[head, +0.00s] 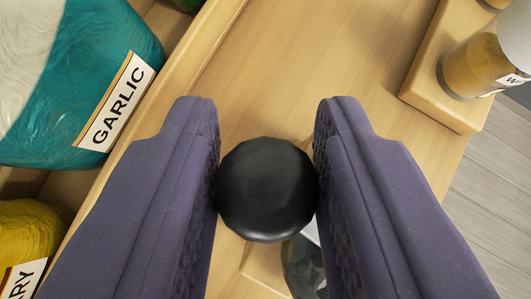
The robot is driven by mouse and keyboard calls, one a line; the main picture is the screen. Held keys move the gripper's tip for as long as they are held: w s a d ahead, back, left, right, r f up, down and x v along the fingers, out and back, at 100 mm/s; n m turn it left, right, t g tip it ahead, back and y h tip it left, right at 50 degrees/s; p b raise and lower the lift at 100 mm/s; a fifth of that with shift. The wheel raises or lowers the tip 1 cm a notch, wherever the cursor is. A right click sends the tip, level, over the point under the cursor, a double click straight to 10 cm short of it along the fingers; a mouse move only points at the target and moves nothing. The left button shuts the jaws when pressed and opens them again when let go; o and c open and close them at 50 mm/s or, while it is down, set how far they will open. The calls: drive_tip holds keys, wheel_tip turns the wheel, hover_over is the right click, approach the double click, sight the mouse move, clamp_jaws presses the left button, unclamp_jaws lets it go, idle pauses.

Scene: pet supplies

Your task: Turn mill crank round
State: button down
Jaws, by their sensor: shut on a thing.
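A round black knob (267,189), likely the crank's handle, sits between the two purple-grey fingers of my gripper (267,185). Both fingers press against its sides, left and right. The rest of the crank and most of the mill are hidden below the knob and behind my right finger. A dark, shiny, rounded part (303,265) shows just below the knob; I cannot tell whether it belongs to the mill.
A wooden surface (310,70) lies below and is bare above the knob. At left, a wooden edge borders a teal and white bag labelled GARLIC (120,95) and a yellow bag (30,235). At upper right, a jar (470,68) stands on a raised wooden block (425,95).

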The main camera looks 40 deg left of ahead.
drive_tip(key=shift+w+d+r+m+t+h+p, duration=0.1)
drive_tip(key=shift+w+m+t+h+p, duration=0.4)
drive_tip(key=shift+w+m+h, duration=0.55)
drive_tip(key=shift+w+d+m+t+h+p, duration=0.1)
drive_tip(key=shift+w+m+t+h+p, duration=0.35)
drive_tip(key=shift+m, duration=1)
drive_tip(key=shift+h, duration=0.3)
drive_tip(key=c, duration=0.8)
unclamp_jaws()
drive_tip(key=shift+s, duration=0.1)
drive_tip(key=p+v, duration=0.1)
drive_tip(key=v, duration=0.6)
drive_tip(key=shift+s+d+r+p, duration=0.1)
drive_tip(key=shift+s+r+p, duration=0.15)
drive_tip(key=shift+p, duration=0.1)
drive_tip(key=shift+f, duration=0.1)
